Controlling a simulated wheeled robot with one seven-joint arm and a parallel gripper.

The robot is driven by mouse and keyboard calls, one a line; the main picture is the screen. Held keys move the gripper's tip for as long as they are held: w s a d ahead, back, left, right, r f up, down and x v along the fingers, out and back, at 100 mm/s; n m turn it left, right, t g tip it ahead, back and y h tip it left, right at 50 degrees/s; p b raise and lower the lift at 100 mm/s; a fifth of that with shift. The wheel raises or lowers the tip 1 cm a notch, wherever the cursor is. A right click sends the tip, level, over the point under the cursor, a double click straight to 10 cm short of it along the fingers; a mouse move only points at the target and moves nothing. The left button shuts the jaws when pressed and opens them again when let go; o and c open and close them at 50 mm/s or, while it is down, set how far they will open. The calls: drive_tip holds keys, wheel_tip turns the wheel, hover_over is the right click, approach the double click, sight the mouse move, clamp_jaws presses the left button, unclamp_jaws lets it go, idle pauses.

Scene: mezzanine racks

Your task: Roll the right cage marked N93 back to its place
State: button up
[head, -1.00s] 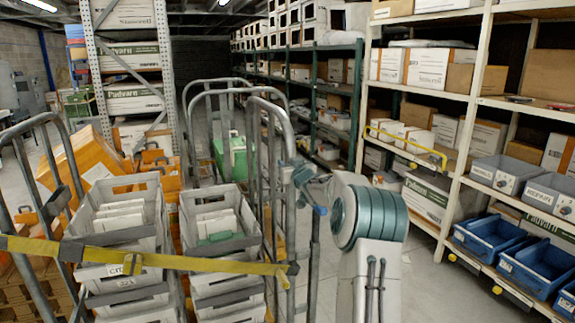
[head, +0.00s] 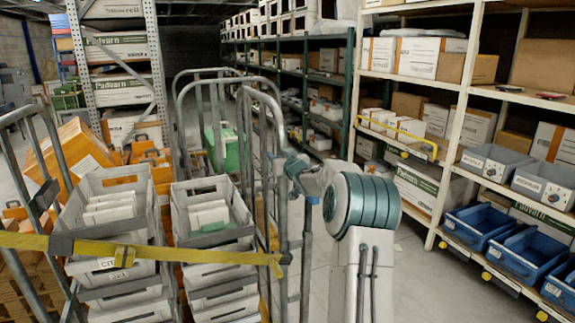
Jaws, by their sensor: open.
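A grey tube-framed roll cage (head: 280,140) stands close in front of me, holding stacked grey crates (head: 215,245) with white packets inside. A yellow strap (head: 180,254) runs across its front. I cannot read a mark N93 on it. My gripper (head: 285,166) is at the end of my arm, beside the cage's right-hand upright, small and partly hidden against the tubes. It looks open; whether it touches the tube I cannot tell. More tube frame (head: 200,76) shows just behind, possibly of another cage. The cage's wheels are out of view.
Cream shelving (head: 452,150) with cartons and blue bins (head: 493,248) lines the right side. Green racking (head: 349,95) runs back beyond it. A grey rack (head: 158,70) with cartons stands at left behind the cage. Orange boxes (head: 75,155) are at left. Pale floor (head: 415,265) is clear between arm and shelves.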

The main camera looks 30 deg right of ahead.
drive_tip(key=s+a+b, duration=0.1)
drive_tip(key=s+b, duration=0.2)
drive_tip(key=s, duration=1)
drive_tip(key=shift+a, duration=0.1)
drive_tip(key=s+a+f+g+h, duration=0.1)
drive_tip(key=s+a+f+g, duration=0.15)
drive_tip(key=s+a, duration=0.3)
drive_tip(key=s+a+f+g+h, duration=0.1)
drive_tip(key=s+a+f+g, duration=0.1)
drive_tip(key=s+a+g, duration=0.35)
drive_tip(key=s+a+f+g+y, duration=0.1)
drive_tip(key=s+a+f+g, duration=0.1)
drive_tip(key=s+a, duration=0.3)
drive_tip(key=s+a+f+g+y, duration=0.1)
drive_tip(key=s+a+f, duration=0.4)
drive_tip(key=s, duration=0.7)
drive_tip(key=s+a+f+n+g+y, duration=0.1)
drive_tip(key=s+a+f+g, duration=0.2)
drive_tip(key=s, duration=0.6)
drive_tip(key=shift+a+f+g, duration=0.2)
drive_tip(key=shift+a+g, duration=0.3)
drive_tip(key=shift+a, duration=0.75)
